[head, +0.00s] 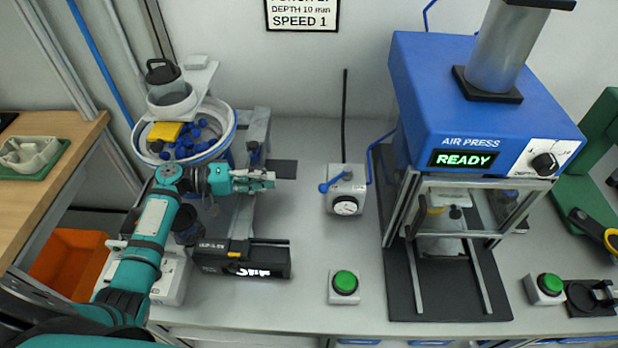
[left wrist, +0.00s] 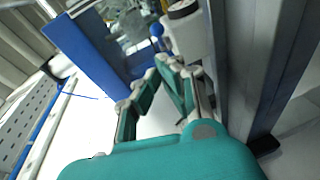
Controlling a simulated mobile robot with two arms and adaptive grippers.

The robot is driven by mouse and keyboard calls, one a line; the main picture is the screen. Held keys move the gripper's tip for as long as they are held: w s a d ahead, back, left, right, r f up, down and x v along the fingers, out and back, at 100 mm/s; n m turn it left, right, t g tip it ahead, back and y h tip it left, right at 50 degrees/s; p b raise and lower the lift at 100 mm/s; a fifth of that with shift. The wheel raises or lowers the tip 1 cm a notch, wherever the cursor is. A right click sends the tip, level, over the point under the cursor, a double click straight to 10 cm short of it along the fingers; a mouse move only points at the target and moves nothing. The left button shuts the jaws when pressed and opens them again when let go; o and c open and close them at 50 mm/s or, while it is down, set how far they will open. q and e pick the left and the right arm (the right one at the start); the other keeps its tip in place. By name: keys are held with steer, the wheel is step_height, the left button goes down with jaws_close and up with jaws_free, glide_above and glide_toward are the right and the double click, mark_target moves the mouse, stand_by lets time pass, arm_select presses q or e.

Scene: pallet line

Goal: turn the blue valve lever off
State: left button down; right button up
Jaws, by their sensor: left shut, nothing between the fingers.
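The blue valve lever (head: 333,183) sits on a pale valve block (head: 338,206) with a round gauge, left of the press. Its knob end points left and slightly toward the front. My left gripper (head: 272,180) is shut and empty, pointing right, left of the lever and apart from it in the head view. In the left wrist view the shut fingertips (left wrist: 170,62) are in front of the valve block (left wrist: 188,36), and the lever's blue knob (left wrist: 157,30) shows just beyond them. My right gripper is not in view.
The blue air press (head: 480,110) reads READY. A green button (head: 345,283) stands in front of the valve. A feeder bowl (head: 232,138) with blue parts, a grey post and a black device (head: 215,262) are near my left arm. The bench between gripper and valve is clear.

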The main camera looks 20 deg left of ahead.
arm_select(q)
steer(key=shift+s, duration=0.15)
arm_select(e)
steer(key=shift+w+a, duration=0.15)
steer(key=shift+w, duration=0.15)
arm_select(q)
glide_toward(335, 179)
steer(key=shift+w+d+f+p, duration=0.15)
steer(key=shift+w+d, duration=0.4)
steer(key=shift+w+d+f+p, duration=0.15)
steer(key=shift+w+d+f, duration=0.05)
steer(key=shift+w+d, duration=0.35)
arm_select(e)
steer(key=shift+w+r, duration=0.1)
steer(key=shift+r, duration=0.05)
arm_select(q)
steer(key=shift+d, duration=0.1)
